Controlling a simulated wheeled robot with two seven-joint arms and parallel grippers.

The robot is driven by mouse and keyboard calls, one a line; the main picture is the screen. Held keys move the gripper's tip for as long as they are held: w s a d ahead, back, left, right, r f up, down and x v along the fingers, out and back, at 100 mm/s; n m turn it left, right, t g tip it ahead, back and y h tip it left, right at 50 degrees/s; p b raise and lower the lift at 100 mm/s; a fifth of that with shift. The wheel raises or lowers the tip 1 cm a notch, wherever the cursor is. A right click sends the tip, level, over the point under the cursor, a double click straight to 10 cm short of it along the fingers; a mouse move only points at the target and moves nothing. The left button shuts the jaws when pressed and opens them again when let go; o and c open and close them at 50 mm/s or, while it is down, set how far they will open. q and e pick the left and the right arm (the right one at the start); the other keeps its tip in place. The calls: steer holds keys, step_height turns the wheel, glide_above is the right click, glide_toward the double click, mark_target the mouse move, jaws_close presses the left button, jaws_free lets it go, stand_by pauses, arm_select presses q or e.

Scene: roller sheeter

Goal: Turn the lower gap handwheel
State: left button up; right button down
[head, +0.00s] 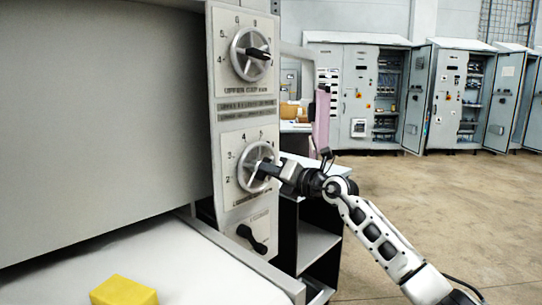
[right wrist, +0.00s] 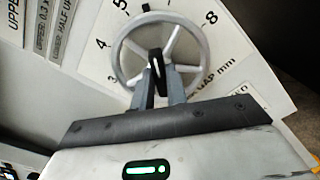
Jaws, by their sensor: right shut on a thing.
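The lower gap handwheel (head: 250,167) is a silver spoked wheel on the lower numbered dial of the light machine panel (head: 229,110). My right gripper (head: 268,170) reaches it from the right and is shut on the wheel's dark handle. In the right wrist view the handwheel (right wrist: 143,50) fills the upper middle, with numbers around it. The two fingers of my right gripper (right wrist: 160,82) close on the black handle (right wrist: 156,68) near the wheel's centre. The fingers hide part of the lower rim. My left gripper is not in view.
An upper handwheel (head: 248,54) sits above on the same panel, and a black lever (head: 251,239) below. A yellow block (head: 124,291) lies on the white bed (head: 190,265). A shelf unit (head: 318,243) stands right of the panel. Open floor lies further right, before grey cabinets (head: 355,100).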

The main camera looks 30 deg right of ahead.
arm_select(q)
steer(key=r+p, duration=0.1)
steer(key=p, duration=0.2)
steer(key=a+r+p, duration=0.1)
steer(key=p, duration=0.1)
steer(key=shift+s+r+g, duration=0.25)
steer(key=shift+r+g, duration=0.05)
arm_select(e)
steer(key=m, duration=0.3)
steer(key=shift+m, duration=0.4)
arm_select(q)
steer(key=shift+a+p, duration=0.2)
steer(key=shift+p, duration=0.1)
arm_select(e)
steer(key=shift+f, duration=0.15)
steer(key=c, duration=1.4)
jaws_free()
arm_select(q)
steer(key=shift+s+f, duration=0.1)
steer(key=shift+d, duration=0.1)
